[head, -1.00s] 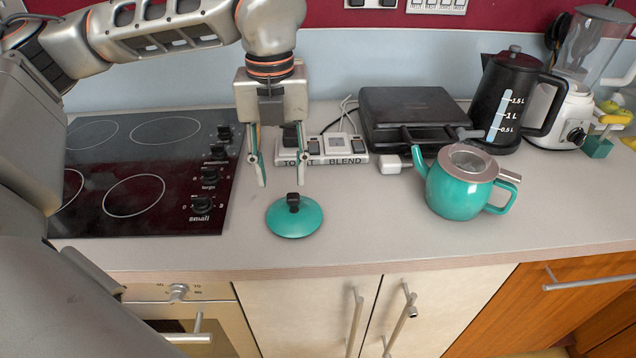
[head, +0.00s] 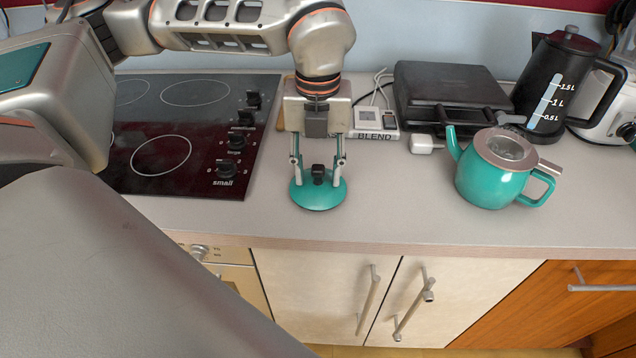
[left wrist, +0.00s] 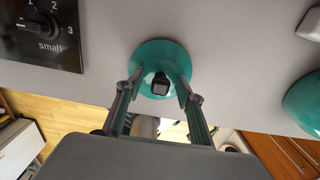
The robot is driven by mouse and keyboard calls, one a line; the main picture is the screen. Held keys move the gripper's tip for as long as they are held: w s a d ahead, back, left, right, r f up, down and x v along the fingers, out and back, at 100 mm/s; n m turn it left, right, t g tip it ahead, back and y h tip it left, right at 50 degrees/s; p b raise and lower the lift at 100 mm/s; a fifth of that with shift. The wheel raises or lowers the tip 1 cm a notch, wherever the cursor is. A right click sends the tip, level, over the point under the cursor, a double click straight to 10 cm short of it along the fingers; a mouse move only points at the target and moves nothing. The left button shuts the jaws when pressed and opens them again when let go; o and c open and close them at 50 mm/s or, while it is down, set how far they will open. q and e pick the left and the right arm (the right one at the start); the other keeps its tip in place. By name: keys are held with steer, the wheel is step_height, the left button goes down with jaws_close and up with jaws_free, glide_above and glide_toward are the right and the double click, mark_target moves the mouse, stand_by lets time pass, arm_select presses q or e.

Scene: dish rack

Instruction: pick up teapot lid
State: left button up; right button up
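The teapot lid (head: 318,196) is a teal disc with a black knob, lying flat on the counter in front of the hob's right edge. In the left wrist view the lid (left wrist: 160,58) is near the top middle, its knob facing the camera. My left gripper (head: 319,181) points down over the lid with its fingers apart, one on each side of the knob. In the left wrist view a gap shows between the knob and each finger. The teal teapot (head: 483,186) stands to the right, its top uncovered by the lid. My right gripper is out of view.
A black hob (head: 190,165) with knobs lies left of the lid. Behind are a toaster-and-blend switch panel (head: 375,120), a black sandwich press (head: 450,85) and a black kettle (head: 555,85). The counter between lid and teapot is clear.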

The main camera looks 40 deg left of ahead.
arm_select(q)
jaws_close()
steer(key=shift+r, duration=0.1)
